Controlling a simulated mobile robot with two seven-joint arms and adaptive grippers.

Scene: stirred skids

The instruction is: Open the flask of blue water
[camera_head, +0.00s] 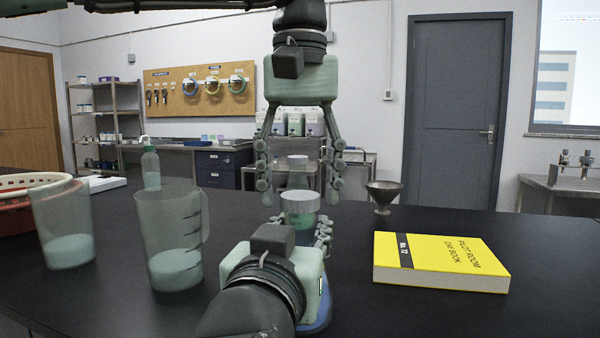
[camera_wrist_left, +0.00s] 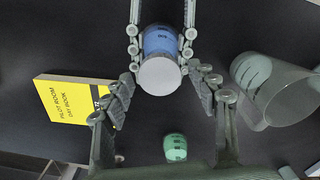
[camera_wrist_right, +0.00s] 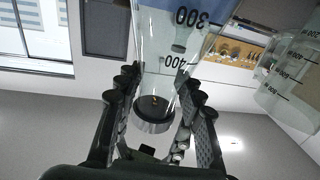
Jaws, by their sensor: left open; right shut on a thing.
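The flask of blue water stands on the black bench, with its blue base (camera_head: 318,318) mostly hidden behind my right gripper (camera_head: 312,232). Its pale cap (camera_head: 300,202) is on top. The left wrist view looks down on the cap (camera_wrist_left: 160,77) and the blue water (camera_wrist_left: 160,40). My right gripper is shut on the flask below the cap; the right wrist view shows the graduated glass (camera_wrist_right: 175,50) between its fingers. My left gripper (camera_head: 300,193) points down from above, open, with one finger on each side of the cap and apart from it.
A green-filled vessel (camera_wrist_left: 175,147) stands just behind the flask. A yellow book (camera_head: 440,260) and a dark funnel (camera_head: 383,195) are at right.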

